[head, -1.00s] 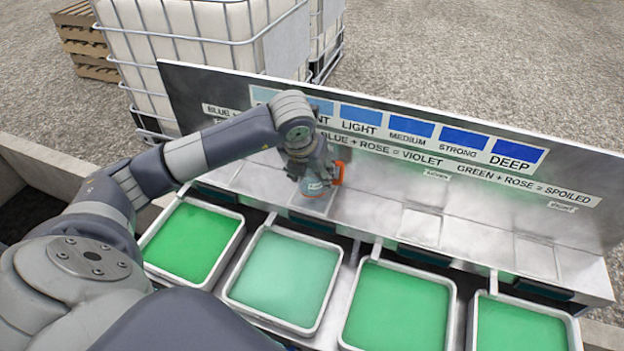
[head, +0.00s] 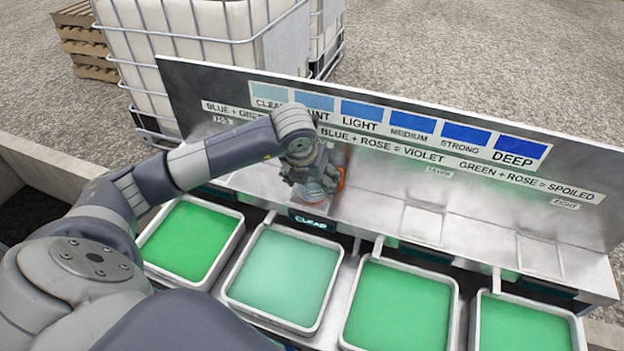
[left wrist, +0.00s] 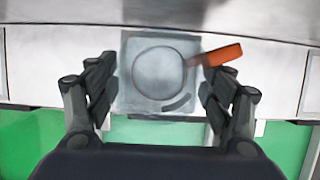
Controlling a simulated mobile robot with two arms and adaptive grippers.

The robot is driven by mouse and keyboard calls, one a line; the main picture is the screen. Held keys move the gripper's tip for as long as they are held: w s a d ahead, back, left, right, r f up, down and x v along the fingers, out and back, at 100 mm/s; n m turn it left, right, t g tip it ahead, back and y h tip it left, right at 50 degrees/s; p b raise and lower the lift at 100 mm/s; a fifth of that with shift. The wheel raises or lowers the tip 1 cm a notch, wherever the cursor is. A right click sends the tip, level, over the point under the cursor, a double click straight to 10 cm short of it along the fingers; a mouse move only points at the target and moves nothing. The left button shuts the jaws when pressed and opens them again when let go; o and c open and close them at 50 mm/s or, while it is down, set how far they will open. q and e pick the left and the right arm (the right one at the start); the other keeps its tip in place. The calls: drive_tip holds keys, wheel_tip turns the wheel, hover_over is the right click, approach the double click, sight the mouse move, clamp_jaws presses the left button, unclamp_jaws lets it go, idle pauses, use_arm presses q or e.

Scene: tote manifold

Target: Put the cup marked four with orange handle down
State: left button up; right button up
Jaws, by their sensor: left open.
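The cup (head: 312,194) with the orange handle (head: 341,178) stands on the metal shelf behind the second tote from the left. In the left wrist view the cup (left wrist: 160,73) shows from above as a round rim on a pale square pad (left wrist: 130,98), with its orange handle (left wrist: 222,54) pointing right. Its mark cannot be read. My left gripper (head: 308,180) is over the cup in the head view. In the left wrist view its fingers (left wrist: 158,95) are spread on either side of the cup, apart from it. My right gripper is not in view.
Several totes of green liquid line the front, including a paler one (head: 285,277). A panel with a blue colour scale (head: 440,135) rises behind the shelf. Empty marked squares (head: 421,225) lie to the right. A lit "CLEAR" label (head: 311,222) shows below the cup.

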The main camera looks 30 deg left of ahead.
use_arm(q)
drive_tip(key=shift+s+r, duration=0.1)
drive_tip(key=shift+r, duration=0.45)
drive_tip(key=b+v, duration=0.2)
drive_tip(key=v, duration=0.9)
drive_tip(key=shift+s+f, duration=0.15)
drive_tip(key=shift+s, duration=0.05)
